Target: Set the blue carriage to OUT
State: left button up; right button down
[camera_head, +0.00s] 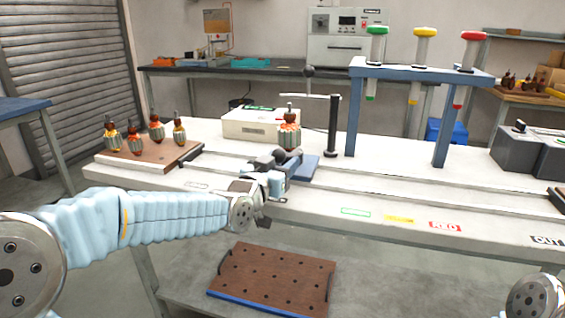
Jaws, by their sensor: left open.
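The blue carriage (304,170) sits on the rails of the white bench, left of the middle. An armature with an orange top and grey ribbed body (289,136) stands upright at it. My left gripper (272,184) is open at the carriage's front left side, overlapping it in view; I cannot tell whether they touch. Dark rounded knobs (266,162) show just above the gripper. The OUT label (547,240) is on the bench's front edge at the far right. Part of my right arm shows at the bottom right corner, but its gripper is outside the view.
A black post (333,125) stands behind the carriage. A wooden board (165,153) with several armatures is at left. Rails right of the carriage look clear.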

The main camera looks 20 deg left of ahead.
pick_arm(q)
grip_shut()
jog(key=shift+d+r, duration=0.1)
dwell(0.4)
